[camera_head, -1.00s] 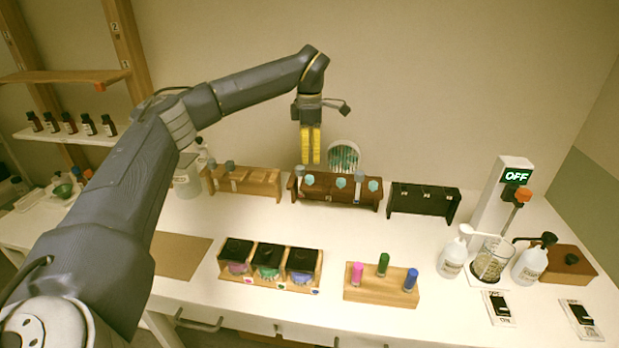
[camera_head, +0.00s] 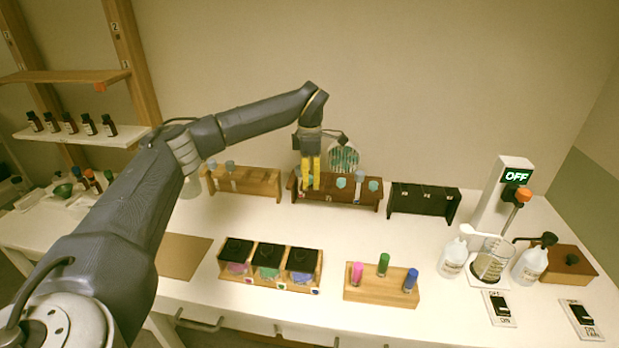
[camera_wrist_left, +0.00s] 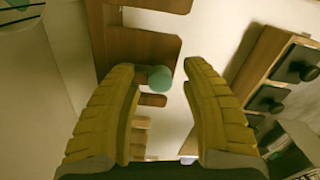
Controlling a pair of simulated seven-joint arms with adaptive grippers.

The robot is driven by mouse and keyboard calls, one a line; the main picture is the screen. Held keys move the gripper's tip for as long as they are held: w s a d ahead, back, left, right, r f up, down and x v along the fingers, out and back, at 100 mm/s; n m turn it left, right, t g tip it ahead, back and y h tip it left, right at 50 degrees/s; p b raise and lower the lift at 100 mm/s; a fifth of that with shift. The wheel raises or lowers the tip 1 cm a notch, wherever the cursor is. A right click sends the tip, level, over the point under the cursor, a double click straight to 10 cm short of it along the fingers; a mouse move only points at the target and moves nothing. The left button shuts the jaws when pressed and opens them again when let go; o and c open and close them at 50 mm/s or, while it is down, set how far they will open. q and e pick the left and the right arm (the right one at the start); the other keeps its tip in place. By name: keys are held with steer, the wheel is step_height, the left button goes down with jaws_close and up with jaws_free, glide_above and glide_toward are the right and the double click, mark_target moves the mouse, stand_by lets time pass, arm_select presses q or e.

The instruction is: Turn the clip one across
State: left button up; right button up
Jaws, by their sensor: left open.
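My left gripper (camera_head: 311,186) has long yellow fingers pointing down. It is open at the left part of the dark brown rack (camera_head: 330,197). In the left wrist view the open fingers (camera_wrist_left: 165,85) are on both sides of a small teal round piece (camera_wrist_left: 160,79) at the rack's edge, and nothing is clasped. More teal round pieces show on the rack, one in the middle (camera_head: 341,183) and one at the right (camera_head: 374,185). A grey-capped tube (camera_head: 359,176) stands between those two. I cannot tell which piece is the clip. My right gripper is not in view.
A lighter wooden rack (camera_head: 262,185) stands left of the brown one, a black rack (camera_head: 424,200) right. Nearer are a box with black lids (camera_head: 270,255) and a wooden block (camera_head: 383,291) with coloured pegs. A round patterned object (camera_head: 343,157) stands behind the brown rack.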

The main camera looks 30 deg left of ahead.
arm_select(q)
jaws_close()
stand_by(0.5)
steer(key=n, duration=0.4)
steer(key=shift+n, duration=0.3)
steer(key=n, duration=0.4)
steer(key=shift+n, duration=0.3)
steer(key=n, duration=0.4)
steer(key=shift+n, duration=2.3)
